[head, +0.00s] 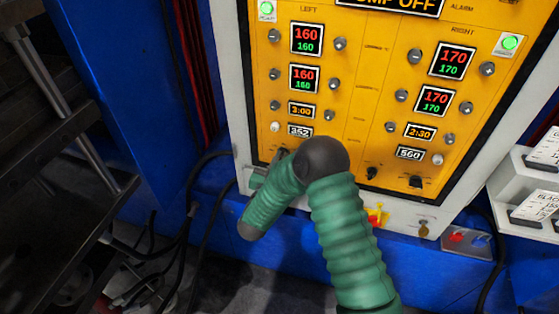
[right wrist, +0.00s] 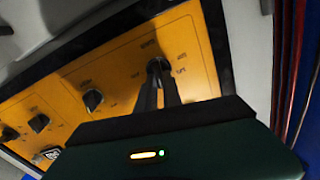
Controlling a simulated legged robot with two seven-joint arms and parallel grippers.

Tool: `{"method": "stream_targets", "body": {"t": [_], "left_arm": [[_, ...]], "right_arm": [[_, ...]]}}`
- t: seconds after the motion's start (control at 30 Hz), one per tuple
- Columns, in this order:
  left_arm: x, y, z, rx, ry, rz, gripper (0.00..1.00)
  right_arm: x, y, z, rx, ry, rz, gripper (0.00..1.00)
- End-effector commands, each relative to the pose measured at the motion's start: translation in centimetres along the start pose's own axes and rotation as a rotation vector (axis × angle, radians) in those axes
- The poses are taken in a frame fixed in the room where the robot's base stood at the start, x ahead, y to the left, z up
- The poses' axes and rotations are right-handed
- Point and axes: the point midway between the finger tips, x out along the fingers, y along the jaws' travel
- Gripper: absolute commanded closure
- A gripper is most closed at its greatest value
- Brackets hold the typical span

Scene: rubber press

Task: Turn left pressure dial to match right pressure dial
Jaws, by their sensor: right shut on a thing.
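The yellow control panel (head: 355,100) has LEFT and RIGHT columns and a row of black dials along its bottom. My right gripper (right wrist: 160,84) is shut on the end dial (right wrist: 157,66), the one nearest the red cables, which I take as the left pressure dial. In the head view my green right arm mostly hides this dial and the fingertips. Two black dials show at the lower right, one (head: 371,173) beside the other (head: 416,181). I cannot tell which is the right pressure dial, and the small labels are unreadable. My left gripper is not in view.
Above the dials are lit displays, such as the left 160 display (head: 306,39) and right 170 display (head: 452,61), with small knobs beside them. A red and yellow switch (head: 377,216) is on the lower frame. White label holders (head: 538,205) stand at right. Black cables hang at left.

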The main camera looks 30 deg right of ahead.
Motion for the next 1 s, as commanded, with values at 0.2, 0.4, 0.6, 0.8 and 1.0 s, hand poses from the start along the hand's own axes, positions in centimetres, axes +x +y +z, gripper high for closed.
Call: {"method": "stream_targets", "body": {"t": [0.2, 0.4, 0.6, 0.8, 1.0], "left_arm": [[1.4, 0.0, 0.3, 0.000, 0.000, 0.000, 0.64], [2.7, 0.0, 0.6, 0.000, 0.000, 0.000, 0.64], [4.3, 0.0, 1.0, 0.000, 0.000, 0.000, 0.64], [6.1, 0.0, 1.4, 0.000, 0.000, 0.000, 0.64], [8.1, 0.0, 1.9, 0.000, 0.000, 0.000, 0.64]], "right_arm": [[0.0, 0.2, 0.3, 0.191, 0.001, -0.001, 1.00], [0.0, 0.4, 0.4, 0.382, 0.001, -0.002, 1.00], [0.0, 0.6, 0.6, 0.572, 0.000, -0.001, 1.00], [0.0, 0.8, 0.8, 0.762, 0.000, -0.001, 1.00], [0.0, 1.0, 1.1, 0.952, 0.000, 0.000, 1.00]]}}
